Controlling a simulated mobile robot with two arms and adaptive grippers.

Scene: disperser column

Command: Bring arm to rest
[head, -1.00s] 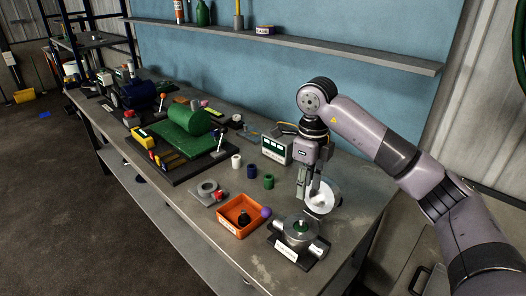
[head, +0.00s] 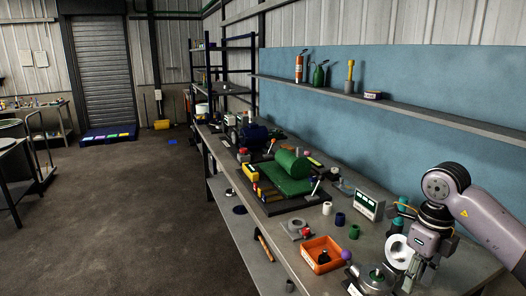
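My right gripper (head: 415,274) points down over the right end of the workbench (head: 297,217), at the lower right of the head view. Its fingers are small and dark here, and I cannot tell whether they are open or shut. A white ring-shaped piece (head: 390,243) shows just left of the gripper; I cannot tell whether they touch. My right arm comes in from the right edge, bends at a rounded joint and drops to the gripper. My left arm and gripper are not in view.
A round metal fixture (head: 372,279) and an orange tray (head: 309,257) stand left of the gripper. A display box (head: 369,204) and a teal object (head: 403,203) are behind. A green cylinder machine (head: 291,164) stands farther along. A shelf (head: 400,102) runs above; open floor lies left.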

